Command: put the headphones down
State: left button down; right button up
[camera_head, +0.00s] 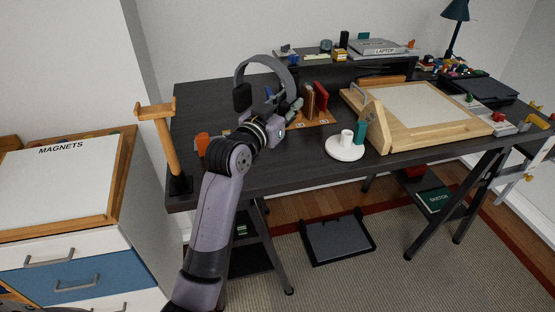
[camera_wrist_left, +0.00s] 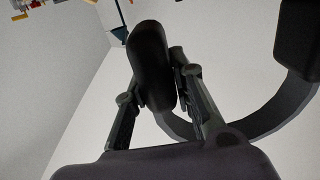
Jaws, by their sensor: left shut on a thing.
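The grey headphones (camera_head: 264,61) with black ear cups are held above the left part of the dark desk (camera_head: 300,170). My left gripper (camera_head: 293,108) is shut on one ear cup. In the left wrist view, that black ear cup (camera_wrist_left: 150,65) sits between the two fingers of my left gripper (camera_wrist_left: 165,85). The grey headband (camera_wrist_left: 262,118) curves away to the right, toward the other black cup (camera_wrist_left: 298,45). A wooden stand (camera_head: 158,130) with a crossbar top and black base stands empty at the desk's left end. My right gripper is not in view.
A white saucer (camera_head: 345,153) with a small cup stands near the front edge. A wooden drawing board (camera_head: 385,137) fills the middle right. An orange object (camera_head: 202,144) is beside the stand. A drawer cabinet (camera_head: 62,265) is at left.

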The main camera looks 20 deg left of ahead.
pick_arm(q)
notch_tip(320, 180, down, 17)
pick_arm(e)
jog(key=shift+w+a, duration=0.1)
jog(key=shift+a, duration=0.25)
pick_arm(q)
jog(key=c, duration=1.4)
grip_release()
jog(key=shift+f, duration=0.1)
jog(key=shift+o, duration=0.2)
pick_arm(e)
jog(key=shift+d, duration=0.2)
pick_arm(q)
jog(key=shift+s+a+b, duration=0.25)
jog(key=shift+s+a, duration=0.15)
jog(key=shift+s, duration=1.6)
jog(key=shift+s+a+b, duration=0.3)
jog(key=shift+s+a, duration=0.05)
jog(key=shift+s, duration=1.6)
jog(key=shift+s+a+b, duration=0.25)
jog(key=shift+s+a, duration=0.15)
jog(key=shift+s, duration=1.6)
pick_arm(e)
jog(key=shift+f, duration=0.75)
